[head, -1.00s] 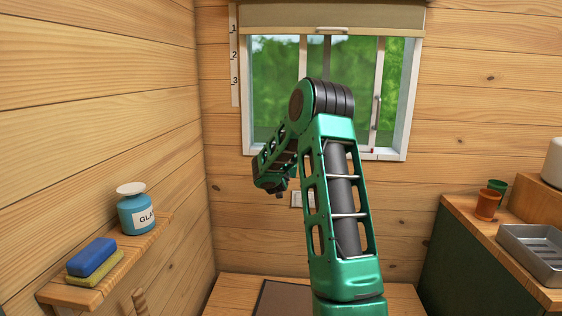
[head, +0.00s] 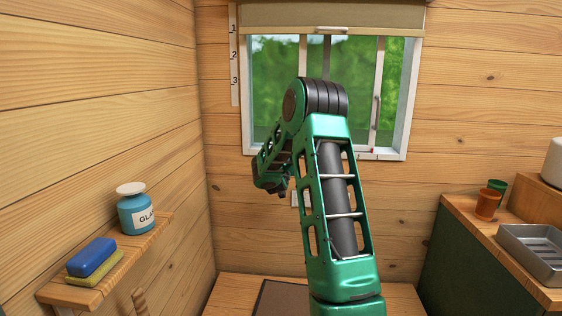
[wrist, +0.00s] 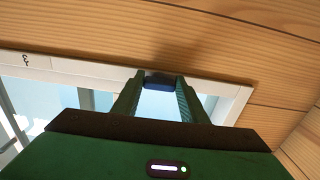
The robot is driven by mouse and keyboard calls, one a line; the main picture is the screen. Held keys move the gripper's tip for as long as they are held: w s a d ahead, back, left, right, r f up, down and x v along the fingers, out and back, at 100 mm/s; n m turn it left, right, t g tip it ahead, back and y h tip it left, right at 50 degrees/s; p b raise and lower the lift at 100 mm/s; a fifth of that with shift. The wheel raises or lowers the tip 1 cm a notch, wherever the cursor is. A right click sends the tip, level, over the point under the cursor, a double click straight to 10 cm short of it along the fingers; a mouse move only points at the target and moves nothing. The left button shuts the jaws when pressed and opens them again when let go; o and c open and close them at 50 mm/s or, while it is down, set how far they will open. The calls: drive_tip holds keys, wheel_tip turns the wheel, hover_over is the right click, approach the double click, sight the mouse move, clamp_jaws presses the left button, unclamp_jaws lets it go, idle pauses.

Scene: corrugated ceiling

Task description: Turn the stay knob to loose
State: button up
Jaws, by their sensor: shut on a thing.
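In the wrist view a dark blue knob (wrist: 158,86) sits at the white window frame (wrist: 232,103), between the two green fingertips. My gripper (wrist: 160,79) is shut on this knob. The fingers cover its sides, and I see no mark showing its turn. In the head view the window (head: 268,85) is on the back wall, partly behind my green arm. My fingertips and the knob are hidden there.
A shelf (head: 60,292) on the left wall holds a blue labelled jar (head: 136,217) and a blue sponge (head: 92,257). On the right counter (head: 462,217) are an orange cup (head: 487,204) and a metal tray (head: 535,262). A rolled blind (head: 400,17) tops the window.

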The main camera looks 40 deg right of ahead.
drive_tip(key=shift+w+a, duration=0.1)
drive_tip(key=shift+a, duration=0.05)
drive_tip(key=o, duration=1)
drive_tip(key=shift+o, duration=0.2)
drive_tip(key=v, duration=1)
drive_tip(key=shift+s+a, duration=0.2)
drive_tip(key=shift+s, duration=0.1)
